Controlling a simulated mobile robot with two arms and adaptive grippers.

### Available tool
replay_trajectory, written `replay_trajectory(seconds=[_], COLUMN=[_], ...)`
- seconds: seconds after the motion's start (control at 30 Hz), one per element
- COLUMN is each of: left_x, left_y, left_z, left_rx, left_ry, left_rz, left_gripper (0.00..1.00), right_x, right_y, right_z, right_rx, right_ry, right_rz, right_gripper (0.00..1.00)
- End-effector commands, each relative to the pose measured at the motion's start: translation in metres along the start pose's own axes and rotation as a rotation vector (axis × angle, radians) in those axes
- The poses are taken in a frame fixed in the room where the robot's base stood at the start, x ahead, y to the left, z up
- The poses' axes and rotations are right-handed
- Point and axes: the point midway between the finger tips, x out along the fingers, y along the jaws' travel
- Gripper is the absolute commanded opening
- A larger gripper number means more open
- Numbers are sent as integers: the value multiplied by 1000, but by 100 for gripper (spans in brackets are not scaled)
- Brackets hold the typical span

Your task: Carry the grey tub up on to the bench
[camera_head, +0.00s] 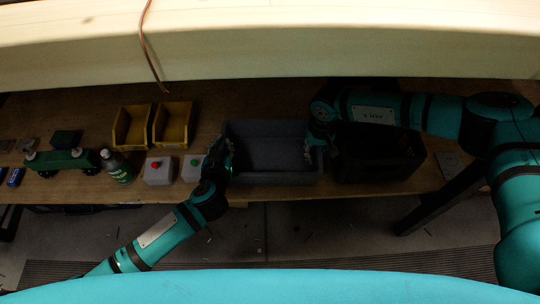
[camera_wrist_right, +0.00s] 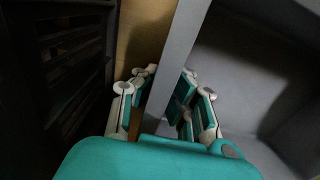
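The grey tub (camera_head: 270,125) is upright and looks empty, at the middle of the wooden bench in the head view. My left gripper (camera_head: 222,160) is at its left wall; arm parts hide whether the fingers are closed. My right gripper (camera_head: 318,148) is at its right wall. In the right wrist view, the fingers of my right gripper (camera_wrist_right: 164,90) straddle the grey tub's wall (camera_wrist_right: 178,50), one outside and one inside, with a narrow gap showing on the outer side. Whether the tub's base touches the bench is hard to tell.
A black crate (camera_head: 375,165) stands close to the tub's right, partly under my right arm. Left are yellow bins (camera_head: 172,123), grey button boxes (camera_head: 158,170), a green bottle (camera_head: 117,167) and a green model (camera_head: 62,160). A pale beam (camera_head: 270,45) crosses above; a cable (camera_head: 150,50) hangs there.

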Motion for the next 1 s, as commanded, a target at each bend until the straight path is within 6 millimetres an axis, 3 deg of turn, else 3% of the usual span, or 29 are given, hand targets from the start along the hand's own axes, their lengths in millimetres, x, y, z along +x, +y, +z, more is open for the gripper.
replay_trajectory(seconds=[0.6, 1.0], left_x=[-19, -19], left_y=[0, 0], left_z=[-46, -46], left_rx=[0, 0], left_ry=[0, 1], left_rz=[0, 0], left_gripper=[0, 0], right_x=[-50, -50], right_y=[0, 0], right_z=[0, 0], right_rx=[1, 1], right_ry=[1, 1], right_rz=[0, 0], right_gripper=[0, 0])
